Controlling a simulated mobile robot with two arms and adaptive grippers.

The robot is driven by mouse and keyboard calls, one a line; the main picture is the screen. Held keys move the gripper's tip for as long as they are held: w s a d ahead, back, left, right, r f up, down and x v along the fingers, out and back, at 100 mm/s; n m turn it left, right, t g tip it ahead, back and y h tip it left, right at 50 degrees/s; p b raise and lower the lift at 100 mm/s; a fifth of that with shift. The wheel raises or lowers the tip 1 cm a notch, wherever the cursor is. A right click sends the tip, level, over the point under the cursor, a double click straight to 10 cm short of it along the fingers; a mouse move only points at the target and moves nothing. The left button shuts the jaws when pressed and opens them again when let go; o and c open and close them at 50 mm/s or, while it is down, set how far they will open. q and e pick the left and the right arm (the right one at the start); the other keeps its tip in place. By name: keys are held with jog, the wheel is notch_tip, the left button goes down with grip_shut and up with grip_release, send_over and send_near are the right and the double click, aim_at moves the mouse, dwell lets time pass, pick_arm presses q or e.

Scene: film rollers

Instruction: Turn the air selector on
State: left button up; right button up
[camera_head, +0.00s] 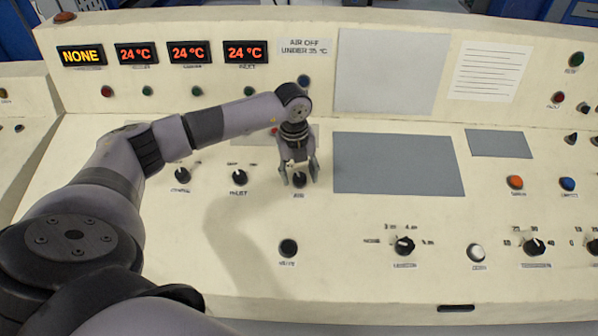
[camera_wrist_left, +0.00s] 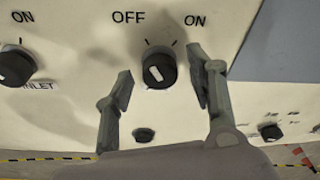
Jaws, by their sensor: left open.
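The air selector is a black round knob (camera_head: 299,181) on the sloping cream panel, with a label below it that seems to read AIR. In the left wrist view the knob (camera_wrist_left: 160,71) sits below the printed words OFF and ON, and its white mark leans up and left, toward OFF. My left gripper (camera_head: 299,174) points down at the knob. Its open fingers stand on either side of the knob, also in the left wrist view (camera_wrist_left: 160,74). They appear apart from it. My right gripper is not in view.
Similar knobs, including the inlet knob (camera_head: 239,178), lie to the left. A dark knob (camera_head: 288,248) sits below. A flat grey plate (camera_head: 398,164) lies to the right.

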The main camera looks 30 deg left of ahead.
pick_arm(q)
jog(key=shift+c, duration=0.6)
jog(key=c, duration=1)
jog(key=shift+m, duration=0.3)
jog(key=m+b, duration=0.1)
jog(key=m, duration=0.1)
jog(key=m+y+b, duration=0.1)
jog(key=m+b, duration=0.1)
jog(key=shift+w+d+f+m+g, duration=0.1)
jog(key=shift+d+f+m+g, duration=0.05)
jog(key=shift+m+g, duration=0.15)
jog(key=m+b, duration=0.2)
jog(key=m, duration=0.1)
jog(key=shift+y, duration=0.4)
jog(key=shift+d+m+y+b, duration=0.1)
jog(key=shift+m+y+b, duration=0.2)
jog(key=shift+m+b, duration=0.95)
jog(key=shift+m+p, duration=0.45)
jog(key=shift+m, duration=0.1)
